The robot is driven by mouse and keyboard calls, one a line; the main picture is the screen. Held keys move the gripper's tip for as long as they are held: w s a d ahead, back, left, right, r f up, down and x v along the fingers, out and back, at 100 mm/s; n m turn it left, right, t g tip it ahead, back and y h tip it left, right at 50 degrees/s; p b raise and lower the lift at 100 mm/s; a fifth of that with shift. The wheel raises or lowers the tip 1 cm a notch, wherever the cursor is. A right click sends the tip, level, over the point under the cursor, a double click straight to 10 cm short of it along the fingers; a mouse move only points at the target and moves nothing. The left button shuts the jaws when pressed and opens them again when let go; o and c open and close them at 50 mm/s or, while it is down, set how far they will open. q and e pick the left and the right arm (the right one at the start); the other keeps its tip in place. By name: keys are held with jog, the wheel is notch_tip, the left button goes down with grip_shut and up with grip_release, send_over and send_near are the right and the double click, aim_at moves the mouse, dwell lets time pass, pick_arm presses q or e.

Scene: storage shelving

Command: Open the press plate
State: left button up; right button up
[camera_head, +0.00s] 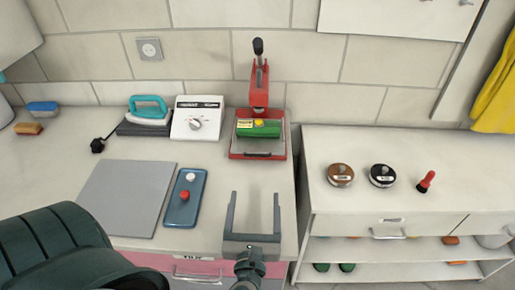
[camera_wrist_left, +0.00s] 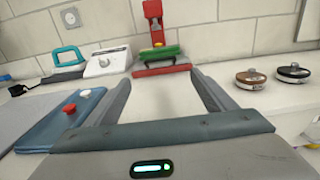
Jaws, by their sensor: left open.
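The press (camera_head: 259,100) is red, with a black-knobbed lever standing upright at its top, and stands at the back right of the white counter. Its green press plate (camera_head: 258,130) has a yellow label and knob and lies level over the red-edged base (camera_head: 262,154). The press also shows in the left wrist view (camera_wrist_left: 153,25), with the green plate (camera_wrist_left: 160,52) at its front. My left gripper (camera_head: 254,196) is open and empty, in front of the press with its fingers pointing toward it. The gripper is apart from the plate. My right gripper is not in view.
A blue tray (camera_head: 176,217) with red and white knobs and a grey mat (camera_head: 125,200) lie left of the gripper. A white control box (camera_head: 197,130) and a teal iron (camera_head: 149,107) stand left of the press. Round tins (camera_head: 341,175) sit on the right cabinet.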

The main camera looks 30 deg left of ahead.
pick_arm(q)
jog(key=shift+w+a+r+p, duration=0.1)
jog(key=shift+w+a+p, duration=0.3)
jog(key=shift+w, duration=0.15)
jog(key=p, duration=0.3)
send_near(257, 156)
jog(key=shift+w+a+r, duration=0.1)
jog(key=shift+w+a, duration=0.1)
jog(key=shift+w, duration=0.3)
jog(key=p+x, duration=0.2)
jog(key=x, duration=0.6)
jog(key=shift+w+a, duration=0.4)
jog(key=shift+w, duration=0.15)
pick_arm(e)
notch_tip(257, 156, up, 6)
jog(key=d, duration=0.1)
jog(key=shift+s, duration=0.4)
